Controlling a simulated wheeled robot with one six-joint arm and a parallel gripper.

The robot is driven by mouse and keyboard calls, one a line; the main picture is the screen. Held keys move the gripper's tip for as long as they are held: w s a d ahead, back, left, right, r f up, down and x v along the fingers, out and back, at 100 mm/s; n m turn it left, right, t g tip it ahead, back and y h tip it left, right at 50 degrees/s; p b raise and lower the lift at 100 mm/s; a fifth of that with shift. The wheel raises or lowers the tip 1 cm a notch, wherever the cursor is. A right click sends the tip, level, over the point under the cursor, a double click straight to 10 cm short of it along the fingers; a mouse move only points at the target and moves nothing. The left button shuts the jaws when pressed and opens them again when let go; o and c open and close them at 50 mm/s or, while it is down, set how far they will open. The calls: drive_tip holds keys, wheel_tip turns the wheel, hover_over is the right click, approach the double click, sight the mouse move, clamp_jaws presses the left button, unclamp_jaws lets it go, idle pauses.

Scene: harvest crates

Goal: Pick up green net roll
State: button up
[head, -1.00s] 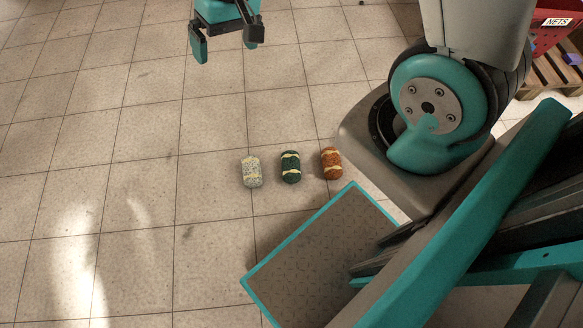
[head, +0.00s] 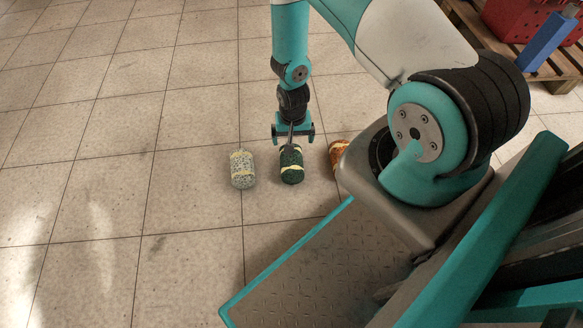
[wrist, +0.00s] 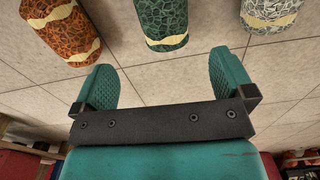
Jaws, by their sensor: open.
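In the wrist view, the green roll (wrist: 161,18) is at the top centre, cut off by the picture's edge. My gripper (head: 293,138) is just behind the green roll in the head view. In the wrist view, my gripper (wrist: 170,85) is open and empty, its two teal fingers apart, with the green roll beyond the gap between them.
The white roll (wrist: 268,12) and the orange roll (wrist: 60,30) lie close on either side in the wrist view. A red crate (head: 525,25) sits on a wooden pallet (head: 480,32) at the upper right. The floor at left is clear.

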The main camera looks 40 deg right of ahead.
sight(293, 157)
wheel_tip(293, 157, down, 9)
drive_tip(key=b, duration=0.4)
drive_tip(key=shift+f+b, duration=0.1)
drive_tip(key=shift+b, duration=0.2)
drive_tip(key=f+b, duration=0.4)
drive_tip(key=f, duration=0.1)
drive_tip(key=shift+w+a+f, duration=0.1)
drive_tip(key=shift+a+f, duration=0.05)
drive_tip(key=shift+a, duration=0.05)
drive_tip(key=c, duration=0.9)
drive_tip(key=shift+c, duration=0.2)
drive_tip(key=shift+r, duration=0.25)
